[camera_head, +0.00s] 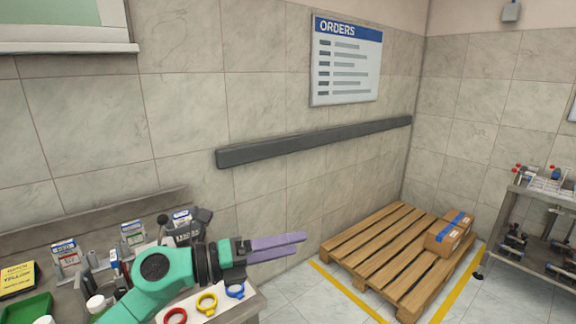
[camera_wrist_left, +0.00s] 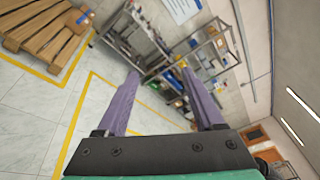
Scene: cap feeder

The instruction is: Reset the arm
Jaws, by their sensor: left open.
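My left arm (camera_head: 155,270) is teal and reaches in from the lower left in the head view. My left gripper (camera_head: 302,241) points right, over the right end of the workbench and toward the wall and pallet. Its two purple fingers nearly overlap in that view. In the left wrist view the gripper (camera_wrist_left: 161,73) has its fingers spread well apart, with nothing between them but the distant room. It holds nothing. My right gripper is not in view.
A red ring (camera_head: 175,316), a yellow ring (camera_head: 207,303) and a blue ring (camera_head: 235,291) lie on the bench below the arm. A green tray (camera_head: 28,310) is at left.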

